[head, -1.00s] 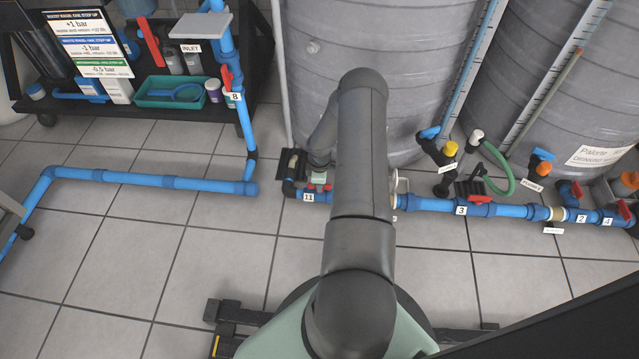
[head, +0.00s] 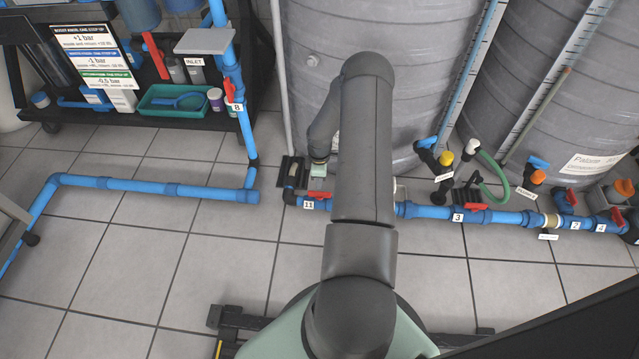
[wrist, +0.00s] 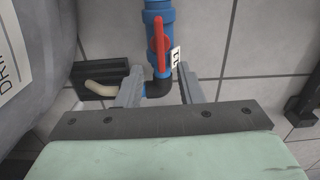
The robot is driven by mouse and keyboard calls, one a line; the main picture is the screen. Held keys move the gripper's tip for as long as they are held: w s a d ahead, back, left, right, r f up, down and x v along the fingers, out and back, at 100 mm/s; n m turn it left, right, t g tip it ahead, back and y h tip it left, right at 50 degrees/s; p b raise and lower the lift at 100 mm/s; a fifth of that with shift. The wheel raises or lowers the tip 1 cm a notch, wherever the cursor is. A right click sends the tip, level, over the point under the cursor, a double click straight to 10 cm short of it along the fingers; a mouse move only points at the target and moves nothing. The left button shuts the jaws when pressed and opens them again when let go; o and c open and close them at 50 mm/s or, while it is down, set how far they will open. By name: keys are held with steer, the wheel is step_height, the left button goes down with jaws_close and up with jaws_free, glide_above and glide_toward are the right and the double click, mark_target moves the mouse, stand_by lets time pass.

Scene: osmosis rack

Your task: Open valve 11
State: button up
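Valve 11 has a red handle on a blue pipe, with a white "11" label (head: 308,205). The red handle (wrist: 159,38) lies roughly along the pipe in the wrist view; part of it (head: 319,194) shows beside my arm in the head view. My gripper (wrist: 160,68) is open, its two grey fingers apart on either side of the black pipe elbow (wrist: 158,88). The handle is ahead of the fingertips in the picture, and nothing is visibly held. In the head view my arm hides most of the gripper and part of the pipe.
Big grey tanks (head: 400,90) stand right behind the valve. The blue pipe (head: 425,211) continues right past valve 3 (head: 470,206) and others. A black rack (head: 150,120) with valve 8 (head: 231,90) is left. The tiled floor in front is mostly clear.

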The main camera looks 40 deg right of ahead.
step_height(320, 180, up, 9)
steer(key=p, duration=0.2)
steer(key=shift+f, duration=0.2)
steer(key=s+a+r+m+h+p, duration=0.1)
steer(key=a+r+p, duration=0.4)
steer(key=r, duration=0.8)
steer(key=s+a+r+m+p, duration=0.1)
steer(key=a+r+p, duration=0.45)
steer(key=r, duration=0.75)
steer(key=s+a+r+m+h+p, duration=0.1)
steer(key=a+r+p, duration=0.4)
steer(key=r, duration=0.7)
steer(key=s+a+r+m+p, duration=0.2)
steer(key=s+a+r+p, duration=0.3)
steer(key=r, duration=0.4)
steer(key=s+a+r+m+y+p, duration=0.1)
steer(key=s+a+r+m+p, duration=0.1)
steer(key=s+a+r+p, duration=0.3)
steer(key=s+a+r+m+y+p, duration=0.1)
steer(key=s+a+r+p, duration=0.4)
steer(key=r, duration=0.9)
steer(key=s+p, duration=0.2)
steer(key=s, duration=0.2)
steer(key=shift+s+a+r+m, duration=0.15)
steer(key=shift+r+m, duration=0.15)
steer(key=shift+m, duration=0.1)
